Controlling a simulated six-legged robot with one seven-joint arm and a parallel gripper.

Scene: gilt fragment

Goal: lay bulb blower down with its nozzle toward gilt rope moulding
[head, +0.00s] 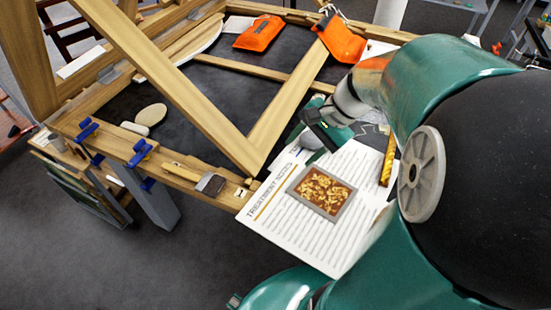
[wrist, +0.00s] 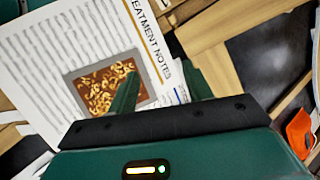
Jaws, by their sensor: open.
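The gilt rope moulding (head: 388,158) is a thin golden bar at the right edge of the printed sheet in the head view. My gripper (wrist: 160,78) is open, its two green fingers apart with nothing seen held between them. In the head view it hangs over the bench near the sheet's upper edge, left of the moulding. A grey rounded shape (head: 311,141) shows just below my gripper there. It may be the bulb blower, but it is mostly hidden and its nozzle cannot be made out. The wrist view shows neither it nor the moulding clearly.
The treatment notes sheet (head: 290,225) carries a framed gilt fragment (head: 321,192). A wooden frame (head: 225,175) with diagonal bars crosses the bench. A brush (head: 208,183), blue clamps (head: 140,152) and orange pouches (head: 258,33) lie around it. The sheet's lower part is clear.

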